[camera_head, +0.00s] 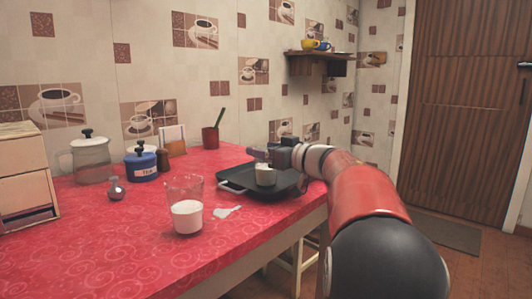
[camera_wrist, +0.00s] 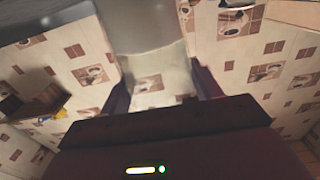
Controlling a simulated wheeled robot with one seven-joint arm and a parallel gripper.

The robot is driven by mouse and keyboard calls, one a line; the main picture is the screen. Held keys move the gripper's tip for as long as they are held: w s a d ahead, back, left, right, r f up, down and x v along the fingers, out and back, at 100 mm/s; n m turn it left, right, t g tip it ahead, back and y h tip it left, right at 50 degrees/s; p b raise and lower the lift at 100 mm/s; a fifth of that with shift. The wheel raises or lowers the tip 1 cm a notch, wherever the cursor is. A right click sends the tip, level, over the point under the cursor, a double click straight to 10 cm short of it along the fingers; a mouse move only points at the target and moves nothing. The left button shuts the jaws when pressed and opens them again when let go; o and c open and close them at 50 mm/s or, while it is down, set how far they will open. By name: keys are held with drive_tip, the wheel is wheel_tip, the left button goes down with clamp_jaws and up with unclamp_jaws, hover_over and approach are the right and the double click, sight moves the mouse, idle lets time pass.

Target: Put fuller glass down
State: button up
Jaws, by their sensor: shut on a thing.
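My gripper (camera_head: 268,157) reaches in from the right, shut on a clear glass with white contents (camera_head: 265,176). This held glass is at the dark tray (camera_head: 236,187); I cannot tell whether its base touches the tray. In the wrist view the held glass (camera_wrist: 155,75) shows as a clear, blurred shape between the two fingers. A second clear glass (camera_head: 186,211), about half full of white, stands upright on the red counter (camera_head: 110,235), left of and nearer than the tray. The gripper partly hides the held glass's upper part, so its level is hard to judge.
A white spill (camera_head: 226,212) lies between the standing glass and the tray. A glass jar (camera_head: 91,160), a blue tea pot (camera_head: 141,165), a metal ball-like item (camera_head: 117,188) and a red cup (camera_head: 210,138) stand behind. A beige drawer box (camera_head: 22,175) is at far left.

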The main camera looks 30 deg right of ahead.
drive_tip(key=o, duration=1.7)
drive_tip(key=shift+f, duration=0.1)
drive_tip(key=shift+s+r, duration=0.1)
drive_tip(key=shift+r, duration=0.1)
drive_tip(key=v, duration=1.1)
drive_tip(key=shift+s+d+p, duration=0.15)
drive_tip(key=shift+s+p, duration=0.25)
